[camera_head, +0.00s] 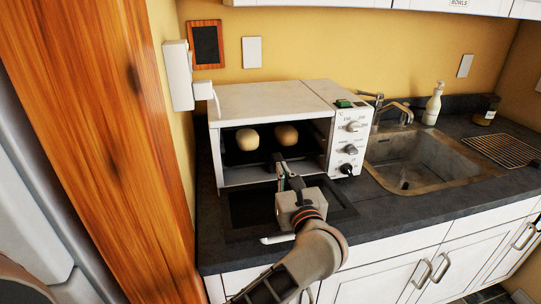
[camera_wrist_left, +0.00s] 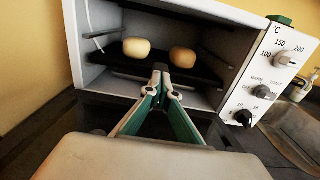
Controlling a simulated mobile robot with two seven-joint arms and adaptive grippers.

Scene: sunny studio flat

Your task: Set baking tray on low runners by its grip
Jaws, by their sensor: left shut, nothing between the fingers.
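The dark baking tray (camera_head: 262,155) is inside the white toaster oven (camera_head: 265,98) and carries two pale rolls (camera_head: 247,139). It also shows in the left wrist view (camera_wrist_left: 130,67), level-looking, with the rolls near its middle. Which runners bear it I cannot tell. My left gripper (camera_head: 280,162) reaches in through the open oven front. Its green-and-grey fingers (camera_wrist_left: 160,72) are shut and empty, with the tips close to the tray's front edge. The tray's grip is hidden or too dark to make out. My right gripper is in neither view.
The oven door (camera_head: 252,205) hangs open, folded down over the dark counter (camera_head: 385,212) below my arm. Control knobs (camera_head: 350,150) stand on the oven's right panel. A sink (camera_head: 425,160) lies to the right, and a wooden panel (camera_head: 95,130) closes off the left.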

